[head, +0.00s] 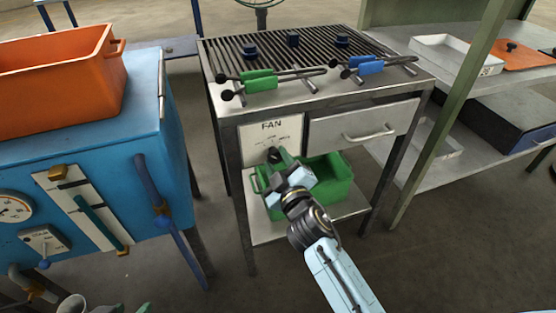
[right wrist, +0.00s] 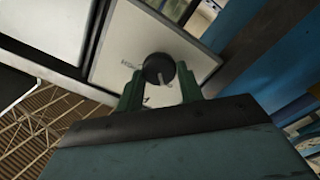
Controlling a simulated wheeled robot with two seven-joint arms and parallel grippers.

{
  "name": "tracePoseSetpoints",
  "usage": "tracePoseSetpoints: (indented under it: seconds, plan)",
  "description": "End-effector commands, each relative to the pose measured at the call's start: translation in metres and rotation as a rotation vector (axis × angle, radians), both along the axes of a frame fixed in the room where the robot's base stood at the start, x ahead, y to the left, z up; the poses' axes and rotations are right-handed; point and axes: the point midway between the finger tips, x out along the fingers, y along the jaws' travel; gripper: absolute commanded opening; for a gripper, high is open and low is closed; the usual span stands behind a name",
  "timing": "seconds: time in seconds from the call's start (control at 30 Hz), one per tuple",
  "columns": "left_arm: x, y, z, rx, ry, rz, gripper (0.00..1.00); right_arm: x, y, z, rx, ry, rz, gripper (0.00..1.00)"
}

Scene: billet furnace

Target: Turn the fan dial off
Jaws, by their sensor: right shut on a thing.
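The fan dial (head: 273,154) is a black round knob on a white panel (head: 256,136) marked FAN, on the front of the metal table. My right gripper (head: 279,157) reaches it from below and partly covers it. In the right wrist view the dial (right wrist: 158,68) sits between the two green fingers of the gripper (right wrist: 159,88), which are shut on it. A small pointer mark shows just below the knob, but its setting is not readable. Green tips at the bottom left edge seem to be my left gripper (head: 130,308), mostly cut off.
A green crate (head: 330,185) stands on the shelf under the table, close behind my right arm. A drawer (head: 365,128) is right of the panel. Left is a blue cabinet (head: 120,165) with an orange bin (head: 60,80). Green (head: 262,83) and blue-handled (head: 368,68) tongs lie on top.

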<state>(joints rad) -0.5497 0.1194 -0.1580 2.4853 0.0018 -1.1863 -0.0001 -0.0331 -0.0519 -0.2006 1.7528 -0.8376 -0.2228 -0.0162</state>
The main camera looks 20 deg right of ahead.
Motion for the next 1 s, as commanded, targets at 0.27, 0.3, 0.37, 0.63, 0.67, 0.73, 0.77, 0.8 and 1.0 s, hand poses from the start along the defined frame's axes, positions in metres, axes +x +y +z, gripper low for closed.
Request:
tracePoseSetpoints:
  seconds: [0.27,0.3,0.37,0.63,0.67,0.73,0.77,0.8,1.0]
  plan:
    - [-0.0029,0.0013,-0.0021,0.005,0.019,0.002,0.36,-0.0001,0.0001,-0.0001,-0.020,-0.001,0.001,0.14]
    - [-0.0029,0.0013,-0.0021,0.005,0.019,0.002,0.36,-0.0001,0.0002,-0.0002,-0.021,-0.001,0.001,0.14]
    - [-0.0028,0.0014,-0.0022,0.005,0.019,0.002,0.36,-0.0001,0.0002,-0.0002,-0.021,-0.001,0.001,0.14]
    - [-0.0027,0.0015,-0.0021,0.005,0.018,0.002,0.36,0.0000,0.0001,-0.0001,-0.020,-0.001,0.001,0.54]
    - [-0.0027,0.0015,-0.0021,0.005,0.018,0.002,0.36,0.0000,0.0001,-0.0001,-0.020,-0.001,0.000,0.58]
    - [-0.0027,0.0015,-0.0021,0.005,0.018,0.002,0.36,0.0000,0.0001,-0.0001,-0.019,-0.001,0.000,0.59]
    - [-0.0027,0.0015,-0.0021,0.005,0.018,0.002,0.36,0.0000,0.0001,-0.0001,-0.019,-0.001,0.000,0.59]
    - [-0.0026,0.0015,-0.0020,0.005,0.018,0.002,0.36,0.0000,0.0001,-0.0001,-0.019,-0.001,0.000,0.59]
    - [-0.0029,0.0015,-0.0016,0.005,0.020,0.002,0.36,-0.0023,0.0000,-0.0004,-0.018,0.000,0.001,0.59]
